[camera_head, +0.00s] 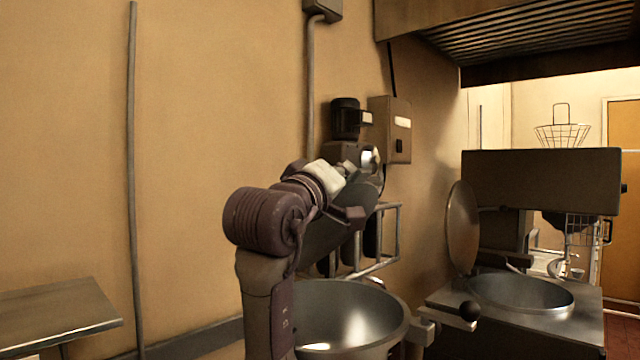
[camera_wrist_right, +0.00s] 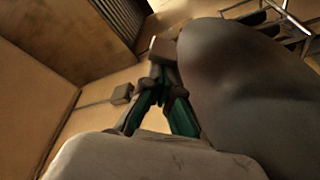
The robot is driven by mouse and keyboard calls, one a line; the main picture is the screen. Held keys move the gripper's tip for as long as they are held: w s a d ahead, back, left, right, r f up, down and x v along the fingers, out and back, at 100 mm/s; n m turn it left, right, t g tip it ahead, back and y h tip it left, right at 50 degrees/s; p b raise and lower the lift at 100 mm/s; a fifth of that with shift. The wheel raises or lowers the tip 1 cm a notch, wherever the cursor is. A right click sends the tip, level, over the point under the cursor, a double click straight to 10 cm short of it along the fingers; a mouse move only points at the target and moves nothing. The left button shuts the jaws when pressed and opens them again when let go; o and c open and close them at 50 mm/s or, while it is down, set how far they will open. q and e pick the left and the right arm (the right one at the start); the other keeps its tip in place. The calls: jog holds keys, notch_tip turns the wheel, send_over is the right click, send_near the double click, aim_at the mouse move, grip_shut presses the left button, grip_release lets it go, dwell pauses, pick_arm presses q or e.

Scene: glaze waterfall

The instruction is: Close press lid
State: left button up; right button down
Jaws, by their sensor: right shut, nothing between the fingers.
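A large grey rounded part (camera_head: 325,233), which looks like a raised lid, stands tilted up behind and above an open steel bowl (camera_head: 375,318). My right arm hides part of both. My right gripper (camera_head: 352,168) is at the upper edge of this grey part; its fingers are hard to make out there. In the right wrist view the gripper (camera_wrist_right: 160,88) has its green-padded fingers together with nothing between them, and the smooth grey part (camera_wrist_right: 250,85) fills the right side close by. I cannot tell whether they touch. My left gripper is not in view.
A dark motor (camera_head: 345,118) and a wall switch box (camera_head: 390,130) sit just behind the gripper. To the right, another steel vessel (camera_head: 522,292) has an upright round lid (camera_head: 462,228). A steel table (camera_head: 55,312) stands at lower left.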

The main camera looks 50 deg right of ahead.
pick_arm(q)
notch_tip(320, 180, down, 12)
jog(key=b, duration=1)
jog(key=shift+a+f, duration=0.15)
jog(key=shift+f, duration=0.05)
pick_arm(e)
jog(key=s+f+m+g+h, duration=0.1)
jog(key=s+f+m, duration=0.5)
jog(key=f, duration=0.6)
jog(key=shift+s+a+g, duration=0.4)
jog(key=shift+s+g, duration=0.3)
jog(key=shift+s, duration=0.45)
